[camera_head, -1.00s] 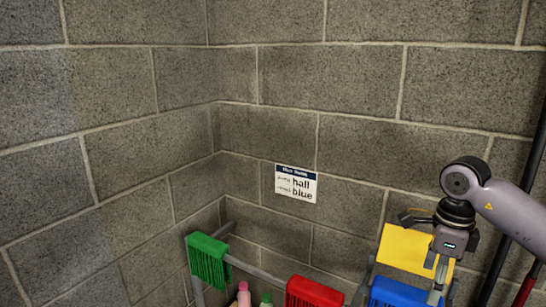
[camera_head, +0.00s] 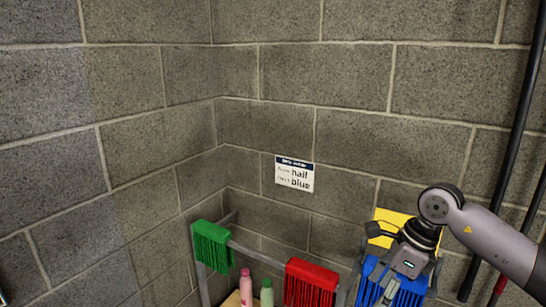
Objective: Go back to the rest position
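My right gripper (camera_head: 386,287) hangs from the arm that comes in from the right. It points down in front of a blue fringed pad (camera_head: 408,297) and overlaps it in the picture. I cannot tell whether it touches the pad or how far its fingers are apart. A yellow pad (camera_head: 389,219) shows behind the gripper, partly covered by it. My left gripper is not in view.
A green fringed pad (camera_head: 212,246) and a red one (camera_head: 311,284) hang on a grey rack (camera_head: 258,257) in the corner. Pink (camera_head: 245,287) and green (camera_head: 266,292) bottles stand between them. A sign (camera_head: 294,174) is on the block wall. Dark poles (camera_head: 515,140) stand at the right.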

